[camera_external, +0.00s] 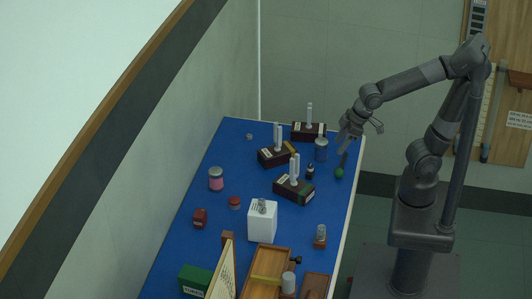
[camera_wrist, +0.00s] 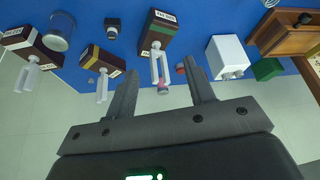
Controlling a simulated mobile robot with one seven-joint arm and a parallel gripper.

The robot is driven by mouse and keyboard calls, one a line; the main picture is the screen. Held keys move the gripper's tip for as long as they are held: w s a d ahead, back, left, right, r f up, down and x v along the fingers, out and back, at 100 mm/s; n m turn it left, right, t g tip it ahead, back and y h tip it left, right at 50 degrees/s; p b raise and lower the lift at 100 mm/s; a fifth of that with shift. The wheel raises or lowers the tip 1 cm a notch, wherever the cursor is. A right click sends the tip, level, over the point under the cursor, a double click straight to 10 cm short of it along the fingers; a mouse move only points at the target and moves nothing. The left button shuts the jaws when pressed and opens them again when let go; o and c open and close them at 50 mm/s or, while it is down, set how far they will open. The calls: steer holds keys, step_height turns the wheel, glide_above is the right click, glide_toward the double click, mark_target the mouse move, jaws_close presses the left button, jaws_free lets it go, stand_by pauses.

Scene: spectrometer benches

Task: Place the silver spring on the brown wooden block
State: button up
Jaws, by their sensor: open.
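A small grey, coil-like piece that looks like the silver spring (camera_external: 262,206) sits on top of a white block (camera_external: 262,224) in the external view. In the wrist view a grey piece (camera_wrist: 232,74) shows at the white block (camera_wrist: 228,52). I cannot tell for sure which thing is the brown wooden block; a small brown block (camera_external: 320,243) with a greyish piece on top stands near the table's right edge. My gripper (camera_external: 362,140) is open and empty above the table's far right edge, well away from the white block. Its fingers (camera_wrist: 160,70) are apart in the wrist view.
Several dark boxes with upright forks (camera_external: 294,191) stand on the blue table (camera_external: 215,245). Near them are a blue-grey jar (camera_external: 321,150), a pink jar (camera_external: 216,180) and a green ball (camera_external: 339,173). A larger wooden case (camera_external: 262,262) fills the near end.

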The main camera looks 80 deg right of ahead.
steer(key=s+d+m, duration=0.1)
steer(key=s+d, duration=0.2)
steer(key=d, duration=0.2)
steer(key=s+d+r+m+h, duration=0.1)
steer(key=s+d+m, duration=0.1)
steer(key=d, duration=0.4)
steer(key=shift+s+d+r+t, duration=0.15)
steer(key=shift+s+r+t, duration=0.2)
steer(key=shift+s, duration=0.35)
